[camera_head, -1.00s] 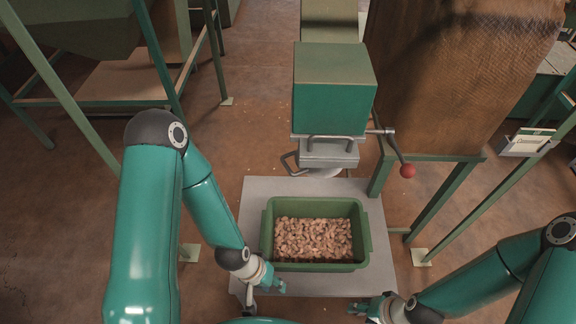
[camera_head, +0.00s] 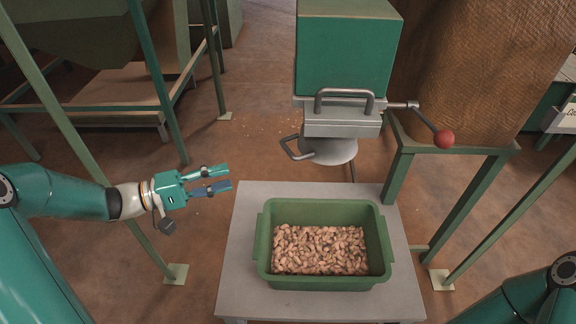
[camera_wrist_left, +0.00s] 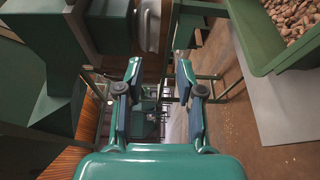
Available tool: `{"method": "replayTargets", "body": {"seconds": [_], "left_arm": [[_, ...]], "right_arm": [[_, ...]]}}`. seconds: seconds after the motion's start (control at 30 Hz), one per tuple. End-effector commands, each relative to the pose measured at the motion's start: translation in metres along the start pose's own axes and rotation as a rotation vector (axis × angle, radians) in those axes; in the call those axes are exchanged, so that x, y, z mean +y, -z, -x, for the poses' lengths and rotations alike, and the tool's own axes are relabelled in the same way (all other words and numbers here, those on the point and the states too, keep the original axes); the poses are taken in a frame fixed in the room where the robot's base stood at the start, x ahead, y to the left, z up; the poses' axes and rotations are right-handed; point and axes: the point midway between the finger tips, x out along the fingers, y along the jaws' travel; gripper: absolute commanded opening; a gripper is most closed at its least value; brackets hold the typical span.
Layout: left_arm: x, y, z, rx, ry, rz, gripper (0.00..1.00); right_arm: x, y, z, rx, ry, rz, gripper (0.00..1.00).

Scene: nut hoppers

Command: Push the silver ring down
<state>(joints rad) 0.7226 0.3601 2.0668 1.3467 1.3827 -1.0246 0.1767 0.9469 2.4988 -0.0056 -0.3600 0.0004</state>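A silver loop handle (camera_head: 290,148), which looks like the silver ring, sticks out to the left of the grey outlet under the green hopper (camera_head: 345,50). A second silver bar handle (camera_head: 345,98) is on the hopper's front. My left gripper (camera_head: 229,178) is left of the loop and slightly lower in the picture, apart from it, empty, its fingers pointing right. Its two fingers are spread apart in the left wrist view (camera_wrist_left: 158,68). I cannot make out the loop for certain in that view. My right gripper is out of view; only part of that arm shows.
A green crate (camera_head: 262,240) full of nuts stands on a grey table (camera_head: 238,270) below the outlet. A lever with a red knob (camera_head: 443,138) sticks out right of the hopper. Green frame legs stand on both sides. Open floor lies between gripper and loop.

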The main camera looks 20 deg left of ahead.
Motion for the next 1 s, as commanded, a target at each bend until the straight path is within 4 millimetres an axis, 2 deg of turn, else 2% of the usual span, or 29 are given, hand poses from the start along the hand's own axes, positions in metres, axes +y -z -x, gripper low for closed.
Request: {"method": "replayTargets", "body": {"seconds": [0.13, 0.27, 0.8, 1.0], "left_arm": [[0.014, 0.007, 0.002, 0.026, -0.057, -0.045, 0.37], [0.016, 0.007, -0.012, 0.022, -0.059, -0.045, 0.37], [0.021, 0.009, -0.123, 0.020, -0.055, -0.041, 0.37], [0.022, 0.010, -0.151, 0.021, -0.055, -0.041, 0.37]], "right_arm": [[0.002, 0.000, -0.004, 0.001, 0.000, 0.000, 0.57], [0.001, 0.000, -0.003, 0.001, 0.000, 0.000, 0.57], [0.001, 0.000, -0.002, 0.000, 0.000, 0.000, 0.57], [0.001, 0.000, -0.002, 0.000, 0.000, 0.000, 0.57]]}}
